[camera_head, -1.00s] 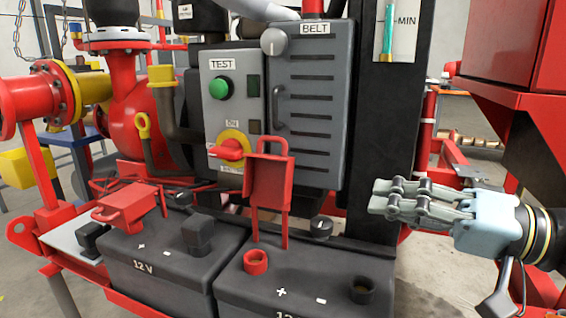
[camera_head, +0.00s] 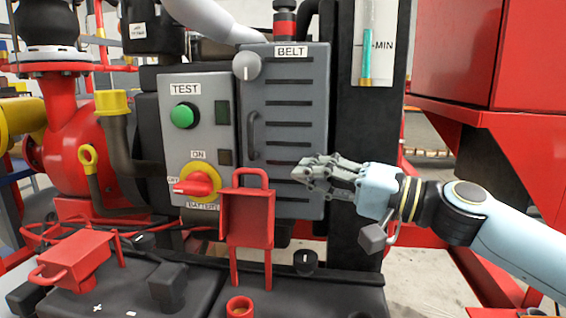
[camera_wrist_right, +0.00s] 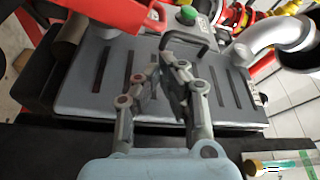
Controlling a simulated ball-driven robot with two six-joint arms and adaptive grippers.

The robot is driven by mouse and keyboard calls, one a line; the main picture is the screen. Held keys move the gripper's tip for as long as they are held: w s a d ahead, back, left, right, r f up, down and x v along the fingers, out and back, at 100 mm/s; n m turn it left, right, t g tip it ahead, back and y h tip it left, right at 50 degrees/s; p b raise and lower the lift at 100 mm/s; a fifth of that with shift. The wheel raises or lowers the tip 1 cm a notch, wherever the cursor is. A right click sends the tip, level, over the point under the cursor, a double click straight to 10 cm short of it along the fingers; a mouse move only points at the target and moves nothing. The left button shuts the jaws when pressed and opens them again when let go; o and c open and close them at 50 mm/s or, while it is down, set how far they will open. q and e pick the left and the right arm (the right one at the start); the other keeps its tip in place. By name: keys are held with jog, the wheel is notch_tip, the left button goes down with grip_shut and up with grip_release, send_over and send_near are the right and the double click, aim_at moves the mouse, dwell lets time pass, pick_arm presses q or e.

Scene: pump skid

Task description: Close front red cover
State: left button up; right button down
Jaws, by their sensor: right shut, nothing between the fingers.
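The front red cover (camera_head: 249,218) stands upright on thin red legs, its loop handle at the top, behind the red-ringed terminal (camera_head: 240,306) of the front battery. A second red cover (camera_head: 74,257) sits low over the other battery at the left. My right gripper (camera_head: 298,172) is shut and empty in front of the grey BELT panel, to the right of and a little above the upright cover, apart from it. In the right wrist view the shut fingers (camera_wrist_right: 168,68) point across the slotted panel. A red part at the top left there is probably the upright cover. My left gripper is not in view.
The BELT panel (camera_head: 290,100) and the TEST box (camera_head: 190,135) with its red and yellow switch (camera_head: 198,184) stand close behind the cover. A black knob (camera_head: 306,262) is right of the cover's legs. A black post (camera_head: 365,220) stands behind my right wrist.

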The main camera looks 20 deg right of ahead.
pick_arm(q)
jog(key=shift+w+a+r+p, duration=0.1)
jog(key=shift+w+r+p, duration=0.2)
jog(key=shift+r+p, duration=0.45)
pick_arm(e)
jog(key=x, duration=0.5)
jog(key=shift+s, duration=0.1)
